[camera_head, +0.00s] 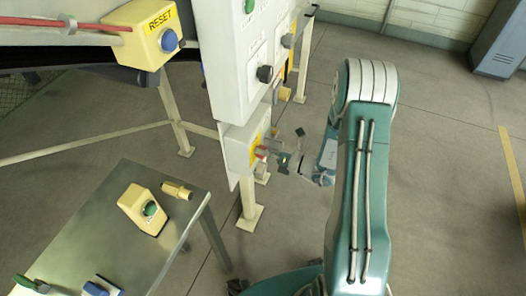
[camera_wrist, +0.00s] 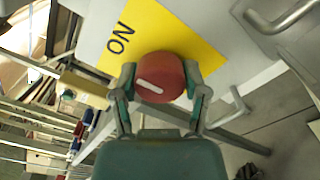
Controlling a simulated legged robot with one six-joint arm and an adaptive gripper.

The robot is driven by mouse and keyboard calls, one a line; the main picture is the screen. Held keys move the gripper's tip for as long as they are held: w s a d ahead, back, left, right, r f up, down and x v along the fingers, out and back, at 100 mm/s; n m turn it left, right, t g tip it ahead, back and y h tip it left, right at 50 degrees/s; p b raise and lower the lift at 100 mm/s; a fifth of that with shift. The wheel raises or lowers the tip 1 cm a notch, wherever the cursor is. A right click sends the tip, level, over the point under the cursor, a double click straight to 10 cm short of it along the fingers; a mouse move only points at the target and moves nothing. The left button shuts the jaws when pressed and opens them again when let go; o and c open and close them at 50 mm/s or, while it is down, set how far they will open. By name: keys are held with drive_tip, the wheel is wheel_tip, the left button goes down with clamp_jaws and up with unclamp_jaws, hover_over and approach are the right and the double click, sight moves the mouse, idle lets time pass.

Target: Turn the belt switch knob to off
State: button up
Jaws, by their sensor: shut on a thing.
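The belt switch knob is a red round knob with a white line (camera_wrist: 160,74), seen in the wrist view on a yellow plate (camera_wrist: 165,30) that reads "ON". My gripper (camera_wrist: 160,84) has its two fingers on either side of the knob and is shut on it. In the wrist view the white line lies slanted across the knob's face, not pointing straight at the "ON" word. In the head view the red knob (camera_head: 261,151) sits on the low white box (camera_head: 236,147), and my gripper (camera_head: 283,160) reaches it from the right. Any "off" mark is not visible.
A tall white panel (camera_head: 226,70) with a black knob stands above the switch box. A yellow RESET box (camera_head: 146,35) with a blue button is at upper left. A metal table (camera_head: 100,225) holds a yellow box with a green button (camera_head: 142,208). Open floor lies right.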

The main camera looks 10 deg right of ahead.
drive_tip(key=shift+f+n, duration=0.1)
drive_tip(key=shift+n, duration=0.2)
drive_tip(key=n, duration=0.3)
drive_tip(key=shift+n, duration=0.4)
drive_tip(key=n, duration=1.3)
drive_tip(key=shift+n, duration=0.3)
drive_tip(key=o, duration=1.1)
drive_tip(key=shift+a, duration=0.1)
drive_tip(key=shift+o, duration=0.2)
drive_tip(key=v, duration=1.2)
